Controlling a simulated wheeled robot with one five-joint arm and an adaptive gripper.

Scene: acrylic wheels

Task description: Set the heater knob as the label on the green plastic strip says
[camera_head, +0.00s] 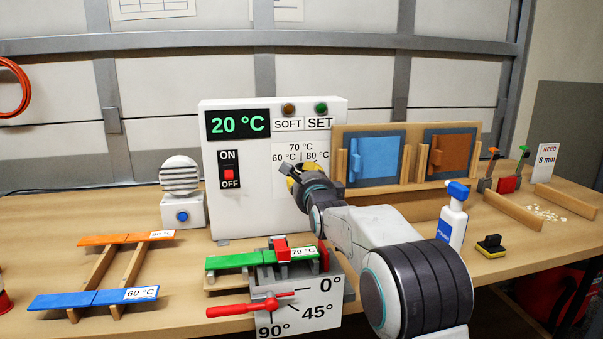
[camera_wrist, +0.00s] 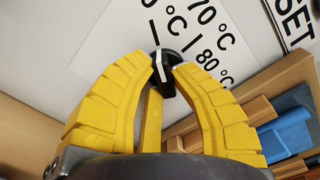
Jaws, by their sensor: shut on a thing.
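The heater (camera_head: 226,215) is a white box with a display reading 20 °C and a red ON/OFF switch (camera_head: 229,174). Its dial label (camera_head: 302,151) shows 60, 70 and 80 °C. My gripper (camera_head: 297,178) is at the heater's front below that label. In the wrist view its yellow fingers (camera_wrist: 165,80) are shut on the black knob (camera_wrist: 160,64), which has a white line; which mark it points to I cannot tell. The green plastic strip (camera_head: 232,261) lies in the bending jig at the front, and its label (camera_head: 304,251) reads 70 °C.
An orange strip (camera_head: 105,239) and a blue strip (camera_head: 75,300), labelled 60 °C, lie on wooden rails at left. A blue-capped spray bottle (camera_head: 453,215) and wooden holders with blue and brown panels are at right.

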